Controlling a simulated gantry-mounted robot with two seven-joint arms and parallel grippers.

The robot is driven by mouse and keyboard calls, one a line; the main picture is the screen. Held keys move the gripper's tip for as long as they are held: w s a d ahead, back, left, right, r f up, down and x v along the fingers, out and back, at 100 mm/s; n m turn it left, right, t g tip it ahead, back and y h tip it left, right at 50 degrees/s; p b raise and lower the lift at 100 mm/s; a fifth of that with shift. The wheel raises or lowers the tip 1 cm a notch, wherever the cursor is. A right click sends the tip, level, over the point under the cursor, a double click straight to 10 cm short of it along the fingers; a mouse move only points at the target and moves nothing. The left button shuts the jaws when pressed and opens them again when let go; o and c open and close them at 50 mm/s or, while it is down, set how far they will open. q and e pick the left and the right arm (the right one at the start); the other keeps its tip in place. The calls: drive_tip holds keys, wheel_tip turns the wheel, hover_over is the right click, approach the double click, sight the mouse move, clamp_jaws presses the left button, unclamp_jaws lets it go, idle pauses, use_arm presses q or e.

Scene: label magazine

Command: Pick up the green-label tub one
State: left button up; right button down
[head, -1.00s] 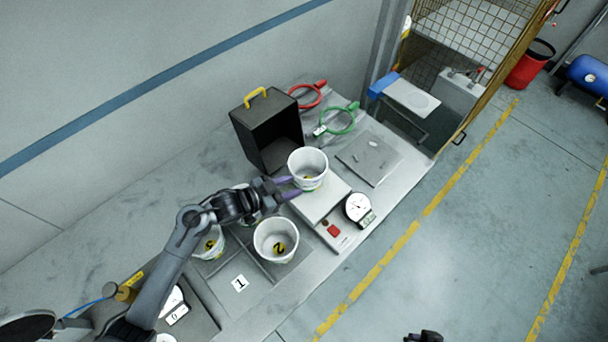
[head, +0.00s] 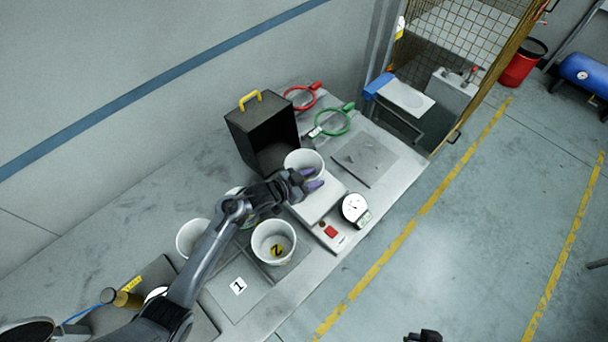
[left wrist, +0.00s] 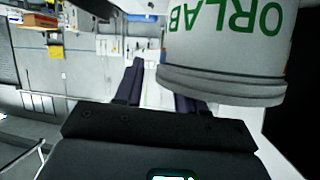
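The white tub with green lettering (left wrist: 225,45) fills the upper right of the left wrist view. In the head view the white tub (head: 301,158) stands by the pale scale plate (head: 318,205), partly hidden by my left gripper. My left gripper (head: 313,181) is beside its near side, with its purple fingertips apart. In the left wrist view the two fingers (left wrist: 160,85) are spread, and the tub partly covers the right one. I see no grip on the tub. My right gripper (head: 423,336) shows only as a dark bit at the bottom edge.
White tubs (head: 272,241) (head: 191,238) stand to the left. A black case (head: 262,135) with a yellow handle is behind. A dial (head: 354,208) is at the bench's front edge. Red (head: 300,98) and green (head: 333,123) rings lie behind. A grey mat (head: 365,158) lies to the right.

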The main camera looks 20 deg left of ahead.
use_arm(q)
drive_tip(key=shift+w, duration=0.1)
clamp_jaws()
drive_tip(key=shift+r, duration=0.1)
idle(0.5)
